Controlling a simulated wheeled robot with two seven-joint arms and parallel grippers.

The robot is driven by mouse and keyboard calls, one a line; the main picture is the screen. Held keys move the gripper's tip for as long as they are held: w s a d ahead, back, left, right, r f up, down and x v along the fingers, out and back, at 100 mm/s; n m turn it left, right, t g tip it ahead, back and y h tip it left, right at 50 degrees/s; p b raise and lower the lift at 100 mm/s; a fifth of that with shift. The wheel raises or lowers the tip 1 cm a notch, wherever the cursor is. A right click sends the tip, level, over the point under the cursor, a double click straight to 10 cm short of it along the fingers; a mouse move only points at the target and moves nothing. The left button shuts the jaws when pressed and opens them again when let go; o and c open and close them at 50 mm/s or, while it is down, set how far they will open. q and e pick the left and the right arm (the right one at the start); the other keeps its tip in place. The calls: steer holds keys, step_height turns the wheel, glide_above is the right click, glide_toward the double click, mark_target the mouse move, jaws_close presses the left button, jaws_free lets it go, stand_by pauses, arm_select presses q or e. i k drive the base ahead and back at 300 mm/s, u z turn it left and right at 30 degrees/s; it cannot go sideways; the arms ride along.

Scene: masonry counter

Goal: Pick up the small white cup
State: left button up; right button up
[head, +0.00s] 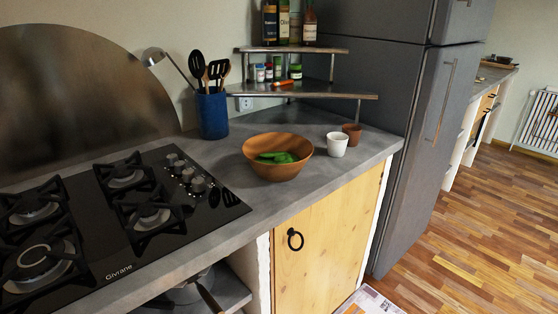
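The small white cup (337,144) stands upright on the grey counter (225,168), near its right end. A small brown cup (352,132) stands just behind it to the right; in this view the two overlap slightly, and I cannot tell if they touch. A wooden bowl (268,168) with green items in it stands to the left of the white cup, with a gap between them. Neither of my grippers shows in the head view.
A black gas hob (140,232) fills the left of the counter. A blue utensil holder (212,116) and a two-tier corner shelf (335,95) with bottles and jars stand at the back. A tall grey fridge (422,130) borders the right. Wooden floor (480,225) is open at right.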

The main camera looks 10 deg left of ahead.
mark_target(337, 142)
steer(key=k, duration=0.9)
steer(key=z, duration=1.5)
steer(key=i, duration=2.2)
steer(key=u, duration=1.2)
steer(key=i, duration=1)
steer(key=u, duration=1)
